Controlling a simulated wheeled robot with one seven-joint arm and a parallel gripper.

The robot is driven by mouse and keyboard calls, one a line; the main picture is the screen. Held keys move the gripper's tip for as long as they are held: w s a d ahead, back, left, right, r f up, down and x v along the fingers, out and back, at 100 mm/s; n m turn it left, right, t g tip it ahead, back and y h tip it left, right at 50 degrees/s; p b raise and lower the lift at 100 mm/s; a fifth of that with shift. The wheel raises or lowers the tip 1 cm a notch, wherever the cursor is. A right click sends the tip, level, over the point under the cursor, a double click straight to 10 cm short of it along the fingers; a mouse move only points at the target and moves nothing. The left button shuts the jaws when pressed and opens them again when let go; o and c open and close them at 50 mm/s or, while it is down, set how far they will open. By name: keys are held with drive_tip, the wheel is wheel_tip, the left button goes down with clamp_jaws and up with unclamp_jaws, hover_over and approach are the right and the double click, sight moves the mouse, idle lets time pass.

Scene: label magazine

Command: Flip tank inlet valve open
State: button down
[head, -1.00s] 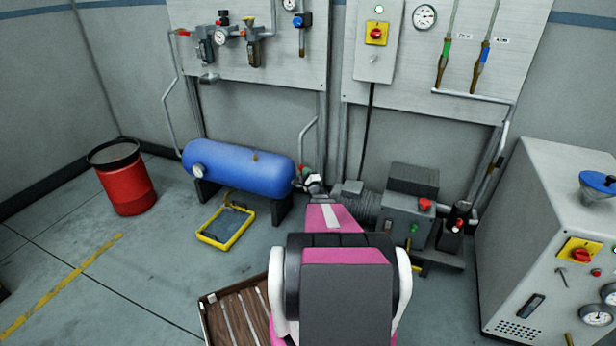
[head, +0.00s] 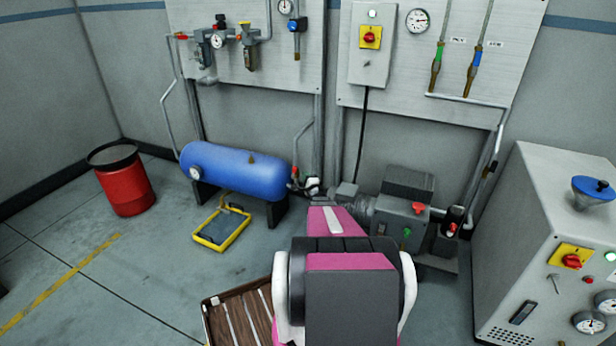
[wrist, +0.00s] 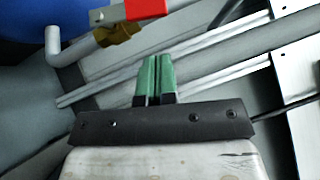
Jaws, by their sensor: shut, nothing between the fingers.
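The tank inlet valve has a red lever (wrist: 140,10) and a brass body (wrist: 118,33) on a grey pipe, at the top of the wrist view. The lever runs out of the top of that picture. Beside it is the blue tank (wrist: 22,20), which shows whole in the head view (head: 235,170). A small red part (head: 295,171) shows at the tank's right end there. My gripper (wrist: 155,62) has green fingertips pressed together, with nothing between them. In the wrist picture they lie below and right of the valve, apart from it. My arm largely hides the gripper in the head view.
A motor unit (head: 405,215) stands right of the tank. A yellow-edged tray (head: 240,232) lies on the floor before the tank, and a red drum (head: 125,190) stands left. A wooden crate (head: 212,318) and a grey cabinet (head: 530,220) are nearer. Pipes run close around my gripper.

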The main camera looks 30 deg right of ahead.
drive_tip(key=d+v, duration=0.1)
drive_tip(key=v, duration=0.9)
drive_tip(key=shift+s+a, duration=0.15)
drive_tip(key=shift+a, duration=0.2)
